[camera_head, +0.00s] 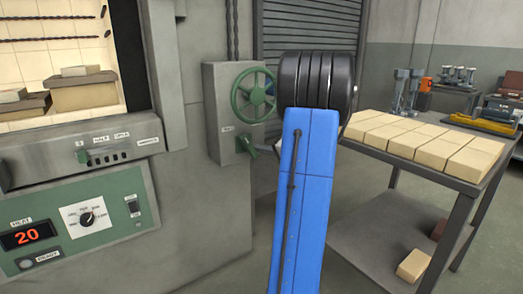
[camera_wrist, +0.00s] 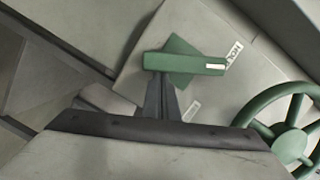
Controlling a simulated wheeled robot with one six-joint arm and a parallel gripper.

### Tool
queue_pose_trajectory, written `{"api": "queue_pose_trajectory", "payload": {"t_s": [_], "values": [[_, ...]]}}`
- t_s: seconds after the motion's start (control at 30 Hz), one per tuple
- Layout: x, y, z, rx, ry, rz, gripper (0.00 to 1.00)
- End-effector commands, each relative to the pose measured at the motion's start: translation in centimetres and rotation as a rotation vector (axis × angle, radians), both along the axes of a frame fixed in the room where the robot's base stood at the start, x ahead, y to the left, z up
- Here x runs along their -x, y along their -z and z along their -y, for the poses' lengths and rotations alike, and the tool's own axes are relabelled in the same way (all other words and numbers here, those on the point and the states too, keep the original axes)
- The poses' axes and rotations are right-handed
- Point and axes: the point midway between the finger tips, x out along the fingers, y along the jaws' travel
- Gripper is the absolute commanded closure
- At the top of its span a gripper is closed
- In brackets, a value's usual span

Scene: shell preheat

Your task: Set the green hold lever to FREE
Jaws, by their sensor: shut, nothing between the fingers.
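The green hold lever (camera_wrist: 183,64) is a flat bar on a square green base, on the grey box. In the wrist view its white-marked end points right, beside a label reading HOLD (camera_wrist: 234,53). A second label (camera_wrist: 192,111) lies below the lever, too small to read. The lever also shows in the head view (camera_head: 248,147), low on the box. My gripper (camera_wrist: 158,84) is shut and empty. Its fingertips reach the lever's lower edge left of its middle; I cannot tell whether they touch. In the head view my blue arm hides most of the gripper.
A green handwheel (camera_head: 254,95) sits just above the lever on the grey box (camera_head: 215,80), and at the right of the wrist view. An oven with a control panel (camera_head: 90,215) stands left. A table with pale blocks (camera_head: 425,140) stands right.

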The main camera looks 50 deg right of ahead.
Motion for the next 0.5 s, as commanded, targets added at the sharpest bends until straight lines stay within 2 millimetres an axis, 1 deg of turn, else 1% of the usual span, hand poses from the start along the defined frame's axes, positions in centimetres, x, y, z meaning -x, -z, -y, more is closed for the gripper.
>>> {"api": "queue_pose_trajectory", "payload": {"t_s": [0.27,0.5], "values": [[0.0,0.5,-0.2,-0.074,-0.001,0.016,1.00],[-0.1,1.3,-0.6,-0.237,-0.002,0.054,1.00]]}}
